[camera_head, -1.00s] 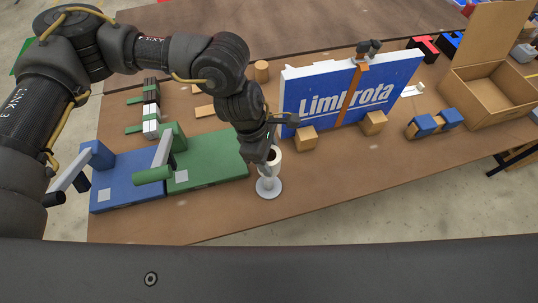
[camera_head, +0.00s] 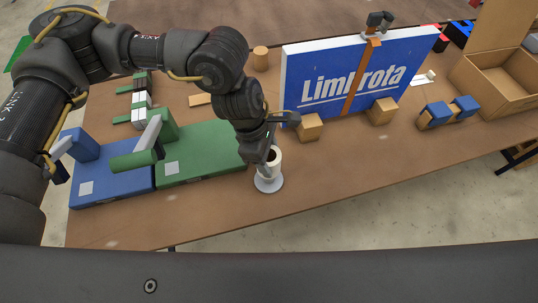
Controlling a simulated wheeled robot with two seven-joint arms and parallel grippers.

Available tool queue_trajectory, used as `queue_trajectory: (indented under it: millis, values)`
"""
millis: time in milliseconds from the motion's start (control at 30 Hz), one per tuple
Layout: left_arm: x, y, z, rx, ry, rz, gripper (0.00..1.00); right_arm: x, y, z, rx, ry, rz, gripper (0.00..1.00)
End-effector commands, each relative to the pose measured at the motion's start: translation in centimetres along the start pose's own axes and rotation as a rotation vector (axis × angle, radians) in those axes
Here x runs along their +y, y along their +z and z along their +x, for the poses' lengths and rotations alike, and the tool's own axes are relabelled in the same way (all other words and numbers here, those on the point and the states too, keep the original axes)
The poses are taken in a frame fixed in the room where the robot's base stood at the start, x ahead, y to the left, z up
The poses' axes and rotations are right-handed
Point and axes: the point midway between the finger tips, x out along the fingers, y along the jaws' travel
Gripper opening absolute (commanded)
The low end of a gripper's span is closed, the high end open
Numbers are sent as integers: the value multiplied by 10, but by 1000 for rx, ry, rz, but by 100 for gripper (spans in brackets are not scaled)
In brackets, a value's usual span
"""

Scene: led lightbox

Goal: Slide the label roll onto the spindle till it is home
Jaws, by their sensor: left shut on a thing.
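The label roll (camera_head: 274,166) is a small white ring with a dark hole in its middle. My left gripper (camera_head: 266,157) reaches down from above and is shut on it at the roll's upper left side. The spindle (camera_head: 268,186) shows as a pale round base on the table just below the roll. Its post is hidden by the roll and fingers. The roll sits in line above the base, close to it and apparently around the post. I cannot tell whether it touches the base. My right gripper is not in view.
A green device (camera_head: 205,158) and a blue device (camera_head: 110,184) stand to the left. An open cardboard box (camera_head: 500,85) is at the right.

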Motion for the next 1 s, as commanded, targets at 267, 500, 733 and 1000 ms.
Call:
queue_trajectory:
  millis: [267,500,733,1000]
  values:
    - [0,0,-1,-1,1,0,27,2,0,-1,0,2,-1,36]
    - [0,0,0,-1,1,0,27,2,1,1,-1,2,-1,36]
    - [0,0,1,-1,1,1,27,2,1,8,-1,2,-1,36]
    - [0,0,-1,-1,1,0,27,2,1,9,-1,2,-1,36]
